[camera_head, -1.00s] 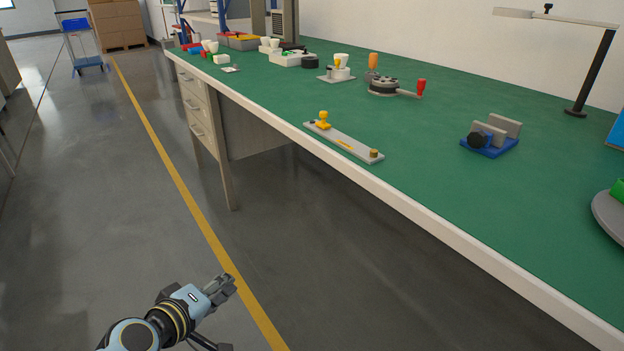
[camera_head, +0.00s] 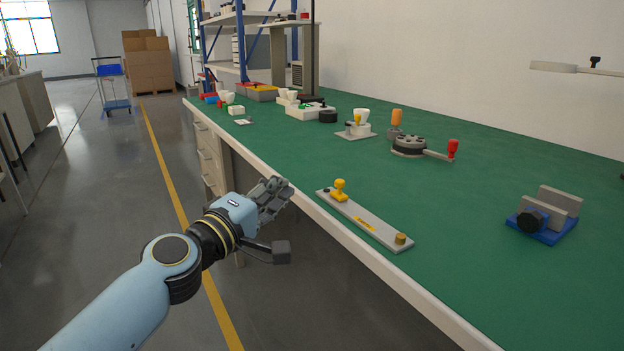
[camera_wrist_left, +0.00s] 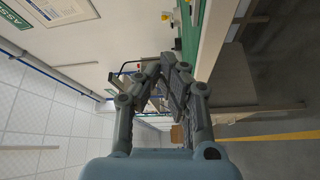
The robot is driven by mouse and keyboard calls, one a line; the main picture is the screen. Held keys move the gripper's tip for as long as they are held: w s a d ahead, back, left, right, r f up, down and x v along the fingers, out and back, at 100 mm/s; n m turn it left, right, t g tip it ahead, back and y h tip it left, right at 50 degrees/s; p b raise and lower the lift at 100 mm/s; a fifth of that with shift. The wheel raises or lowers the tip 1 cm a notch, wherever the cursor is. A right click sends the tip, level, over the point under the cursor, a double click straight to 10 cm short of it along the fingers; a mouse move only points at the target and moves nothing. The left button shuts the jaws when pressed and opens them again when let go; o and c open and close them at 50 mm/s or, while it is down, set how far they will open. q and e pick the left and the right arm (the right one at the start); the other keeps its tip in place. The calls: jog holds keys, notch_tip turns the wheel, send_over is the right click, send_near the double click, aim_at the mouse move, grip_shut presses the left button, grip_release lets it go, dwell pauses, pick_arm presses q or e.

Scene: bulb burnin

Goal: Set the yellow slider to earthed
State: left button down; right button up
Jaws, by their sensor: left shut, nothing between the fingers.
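The yellow slider (camera_head: 340,190) is a knob on a yellow block at the far left end of a long grey rail plate (camera_head: 372,226) on the green bench. A brass-coloured round piece (camera_head: 400,238) sits at the rail's near right end. A yellow label is in the rail's middle; its lettering is too small to read. My left gripper (camera_head: 277,192) is left of the slider, just off the bench's front edge, shut and empty. It also shows in the left wrist view (camera_wrist_left: 165,65). The right gripper is not in view.
The green bench (camera_head: 480,225) has a pale front edge. A blue-based vise (camera_head: 542,222) stands right of the rail. A round fixture with a red-handled lever (camera_head: 410,146) is behind it. White sockets and bins stand farther back. The bench around the rail is clear.

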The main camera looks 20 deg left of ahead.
aim_at(339, 189)
pick_arm(q)
jog(key=w, duration=0.3)
jog(key=w+d, duration=0.1)
jog(key=w, duration=0.5)
jog(key=shift+d+r, duration=0.3)
jog(key=d, duration=0.2)
jog(key=s, duration=0.1)
jog(key=shift+d+f, duration=0.25)
jog(key=shift+d, duration=0.15)
jog(key=shift+s+d+f, duration=0.1)
jog(key=shift+s+d, duration=0.05)
jog(key=shift+d, duration=0.25)
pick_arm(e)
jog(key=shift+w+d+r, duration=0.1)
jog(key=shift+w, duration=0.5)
